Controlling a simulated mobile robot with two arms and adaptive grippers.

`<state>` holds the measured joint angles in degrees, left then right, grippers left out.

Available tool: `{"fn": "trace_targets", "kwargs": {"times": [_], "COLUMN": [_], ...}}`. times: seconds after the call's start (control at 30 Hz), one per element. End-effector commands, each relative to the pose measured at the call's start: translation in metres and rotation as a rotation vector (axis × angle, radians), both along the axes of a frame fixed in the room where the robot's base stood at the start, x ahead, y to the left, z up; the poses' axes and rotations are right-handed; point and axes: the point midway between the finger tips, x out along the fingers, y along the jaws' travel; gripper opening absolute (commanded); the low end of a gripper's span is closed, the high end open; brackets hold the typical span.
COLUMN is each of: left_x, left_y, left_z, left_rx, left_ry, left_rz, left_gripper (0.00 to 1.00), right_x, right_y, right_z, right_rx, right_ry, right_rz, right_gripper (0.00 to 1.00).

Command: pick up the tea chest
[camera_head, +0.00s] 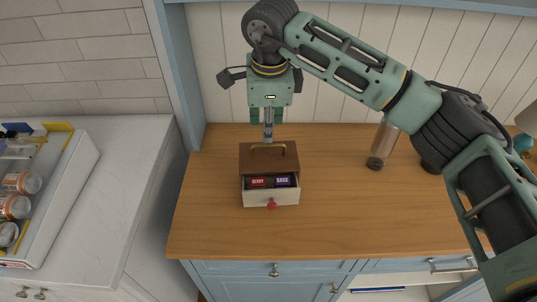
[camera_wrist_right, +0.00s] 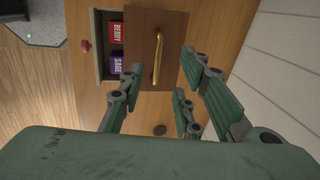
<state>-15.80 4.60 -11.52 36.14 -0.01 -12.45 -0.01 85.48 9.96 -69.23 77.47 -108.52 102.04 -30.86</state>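The tea chest (camera_head: 290,160) is a small box with a brown top, a brass handle (camera_head: 268,146) and a pale front drawer (camera_head: 284,198) with a red knob. The drawer is pulled out and shows a red BERRY packet (camera_head: 258,182) and a purple SAGE packet (camera_head: 283,181). The chest sits upright on the wooden counter. My right gripper (camera_head: 268,128) points down just above it. In the right wrist view, its fingers (camera_wrist_right: 160,75) are spread, with the brass handle (camera_wrist_right: 157,60) appearing between them. I cannot tell whether they touch the chest. My left gripper is not in view.
A bottle with a dark base (camera_head: 381,148) stands right of the chest on the wooden counter (camera_head: 330,215); my right arm covers part of that side. A white tray with several jars (camera_head: 14,207) is on the left worktop. The counter around the chest is clear.

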Motion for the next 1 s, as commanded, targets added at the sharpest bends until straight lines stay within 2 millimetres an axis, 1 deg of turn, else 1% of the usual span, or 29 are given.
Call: {"fn": "trace_targets", "kwargs": {"times": [0.03,0.07,0.1,0.17,0.27,0.3,0.4,0.47,0.5,0.57,0.67,0.7,0.8,0.87,0.97,1.0], "left_x": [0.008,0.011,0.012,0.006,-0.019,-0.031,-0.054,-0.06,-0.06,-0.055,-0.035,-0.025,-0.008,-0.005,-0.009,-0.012], "left_y": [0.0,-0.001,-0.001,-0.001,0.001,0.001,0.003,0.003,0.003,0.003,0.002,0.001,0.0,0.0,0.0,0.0], "left_z": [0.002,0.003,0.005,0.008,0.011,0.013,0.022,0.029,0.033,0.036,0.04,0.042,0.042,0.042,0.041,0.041], "left_rx": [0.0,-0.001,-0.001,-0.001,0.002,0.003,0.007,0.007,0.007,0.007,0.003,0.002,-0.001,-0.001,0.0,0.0], "left_ry": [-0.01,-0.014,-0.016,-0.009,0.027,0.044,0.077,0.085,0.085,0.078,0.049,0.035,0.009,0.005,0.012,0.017], "left_rz": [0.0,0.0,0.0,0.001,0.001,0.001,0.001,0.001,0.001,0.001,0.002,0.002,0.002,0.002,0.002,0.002], "left_gripper": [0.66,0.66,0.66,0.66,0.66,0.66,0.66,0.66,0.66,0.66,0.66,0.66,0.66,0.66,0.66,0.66], "right_x": [0.001,0.002,0.003,0.004,0.006,0.007,0.01,0.013,0.014,0.016,0.018,0.019,0.02,0.02,0.02,0.02], "right_y": [-0.003,-0.004,-0.005,-0.005,-0.004,-0.004,-0.003,-0.002,-0.002,-0.002,-0.001,-0.001,-0.001,-0.001,-0.001,-0.001], "right_z": [0.001,-0.001,-0.004,-0.01,-0.02,-0.024,-0.033,-0.04,-0.046,-0.055,-0.067,-0.07,-0.073,-0.073,-0.073,-0.073], "right_rx": [-0.016,-0.021,-0.024,-0.024,-0.021,-0.02,-0.02,-0.021,-0.02,-0.02,-0.019,-0.019,-0.017,-0.017,-0.017,-0.017], "right_ry": [-0.003,-0.004,-0.004,-0.002,-0.003,-0.002,0.0,0.001,0.001,0.001,-0.001,-0.003,-0.005,-0.005,-0.005,-0.005], "right_rz": [-0.002,-0.004,-0.005,-0.004,-0.005,-0.005,-0.006,-0.005,-0.005,-0.006,-0.005,-0.003,-0.003,-0.003,-0.003,-0.003], "right_gripper": [0.31,0.31,0.31,0.31,0.31,0.31,0.31,0.31,0.31,0.31,0.31,0.31,0.31,0.31,0.31,0.28]}}
